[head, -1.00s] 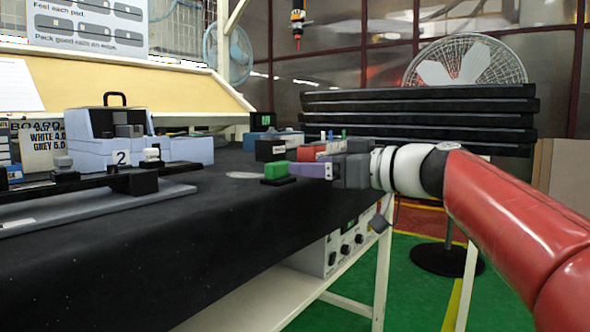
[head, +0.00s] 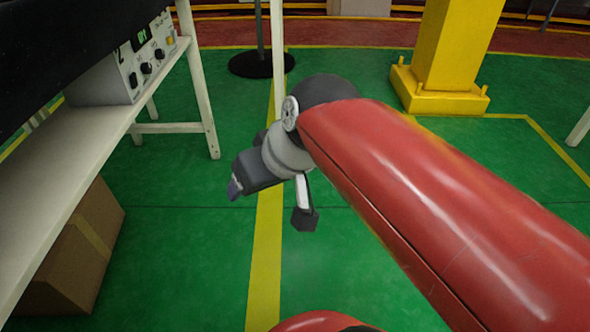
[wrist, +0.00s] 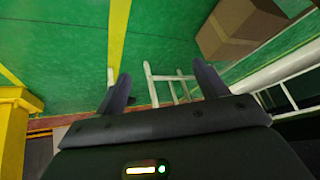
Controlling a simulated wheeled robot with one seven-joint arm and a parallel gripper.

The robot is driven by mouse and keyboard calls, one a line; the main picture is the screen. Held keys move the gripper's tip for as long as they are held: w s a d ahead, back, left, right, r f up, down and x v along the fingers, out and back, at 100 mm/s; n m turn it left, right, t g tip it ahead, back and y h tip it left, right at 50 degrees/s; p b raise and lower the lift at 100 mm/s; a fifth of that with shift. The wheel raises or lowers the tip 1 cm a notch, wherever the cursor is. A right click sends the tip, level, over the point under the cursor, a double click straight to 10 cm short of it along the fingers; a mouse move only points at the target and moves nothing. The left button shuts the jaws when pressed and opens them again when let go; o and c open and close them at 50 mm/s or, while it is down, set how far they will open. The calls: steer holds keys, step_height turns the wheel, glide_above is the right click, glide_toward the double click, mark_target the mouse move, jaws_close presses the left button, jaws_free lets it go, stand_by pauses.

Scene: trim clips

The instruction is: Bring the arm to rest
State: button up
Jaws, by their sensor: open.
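My gripper (head: 234,188) hangs low over the green floor in the head view, to the right of the workbench. My red arm reaches to it from the lower right. In the wrist view my gripper (wrist: 160,80) shows two dark fingers set wide apart. Nothing is between them except the view of the floor and a white metal frame beyond. The gripper is open and empty, apart from the bench.
The workbench's white frame (head: 199,90) stands at the left, with a control box (head: 125,75) on its shelf and a cardboard box (head: 75,250) beneath. A yellow column (head: 455,50) stands at the back right. Green floor around the gripper is clear.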

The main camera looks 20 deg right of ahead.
steer(key=s+d+f+m+h, duration=0.2)
steer(key=s+d+f, duration=0.3)
steer(key=f, duration=0.1)
steer(key=shift+h, duration=0.3)
step_height(320, 180, up, 11)
steer(key=p, duration=1.1)
steer(key=shift+r, duration=0.15)
